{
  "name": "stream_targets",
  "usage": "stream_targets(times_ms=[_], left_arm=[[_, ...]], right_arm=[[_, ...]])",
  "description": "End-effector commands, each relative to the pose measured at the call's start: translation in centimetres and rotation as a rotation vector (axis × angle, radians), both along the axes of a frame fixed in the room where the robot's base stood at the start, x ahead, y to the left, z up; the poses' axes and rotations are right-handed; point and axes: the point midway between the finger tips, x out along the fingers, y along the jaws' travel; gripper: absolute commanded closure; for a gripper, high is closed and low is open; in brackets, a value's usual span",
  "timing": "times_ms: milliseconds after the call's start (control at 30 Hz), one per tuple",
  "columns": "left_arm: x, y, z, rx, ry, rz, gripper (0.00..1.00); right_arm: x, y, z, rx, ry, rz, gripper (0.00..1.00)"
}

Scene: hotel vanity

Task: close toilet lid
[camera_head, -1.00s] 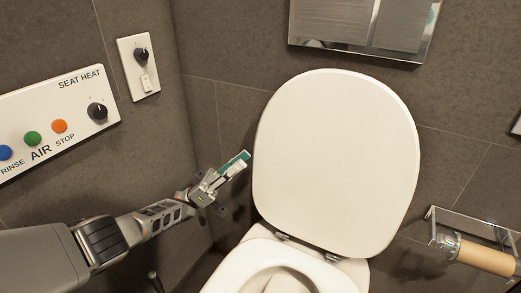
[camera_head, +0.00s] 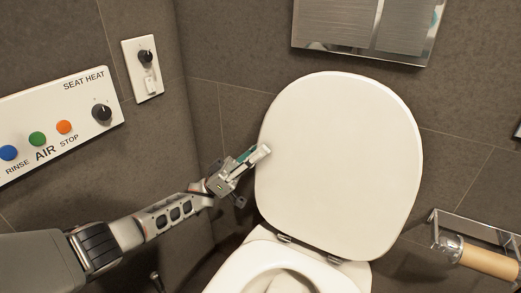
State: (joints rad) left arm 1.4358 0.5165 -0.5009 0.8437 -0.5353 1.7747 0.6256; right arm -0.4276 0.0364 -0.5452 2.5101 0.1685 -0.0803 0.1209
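The white toilet lid (camera_head: 340,165) stands raised, upright against the tiled wall, in the middle of the head view. The toilet seat and bowl (camera_head: 255,262) show below it, partly cut off by the bottom edge. My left gripper (camera_head: 258,154) is at the lid's left edge, with its fingertips overlapping that edge in the picture. I cannot tell whether it touches the lid or is in front of or behind it. Its fingers look close together, but whether they are open or shut is unclear. My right gripper is not in view.
A control panel (camera_head: 50,118) with coloured buttons and a small dial plate (camera_head: 143,70) are on the left wall. A metal flush plate (camera_head: 365,28) is above the lid. A paper roll holder (camera_head: 480,252) is on the right. The space in front of the lid looks clear.

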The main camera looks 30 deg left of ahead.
Motion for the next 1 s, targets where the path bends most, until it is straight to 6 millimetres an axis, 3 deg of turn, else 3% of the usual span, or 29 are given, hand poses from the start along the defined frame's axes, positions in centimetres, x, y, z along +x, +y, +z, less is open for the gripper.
stream_targets(times_ms=[33, 67, 467, 667, 1000], left_arm=[[0.0, 0.0, 0.0, 0.000, 0.000, 0.000, 0.92], [0.0, 0.0, 0.0, 0.000, 0.000, 0.000, 1.00], [-1.0, 0.0, 0.1, 0.003, -0.041, 0.002, 1.00], [-3.9, -0.2, 0.1, 0.010, -0.150, 0.001, 1.00], [-10.3, -0.6, -0.7, 0.024, -0.407, 0.000, 1.00]], right_arm=[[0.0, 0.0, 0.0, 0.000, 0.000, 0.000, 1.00], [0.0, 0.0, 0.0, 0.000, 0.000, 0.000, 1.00], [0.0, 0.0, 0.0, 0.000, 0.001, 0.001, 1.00], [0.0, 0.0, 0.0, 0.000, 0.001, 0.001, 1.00], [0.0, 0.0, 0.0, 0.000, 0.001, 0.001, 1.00]])
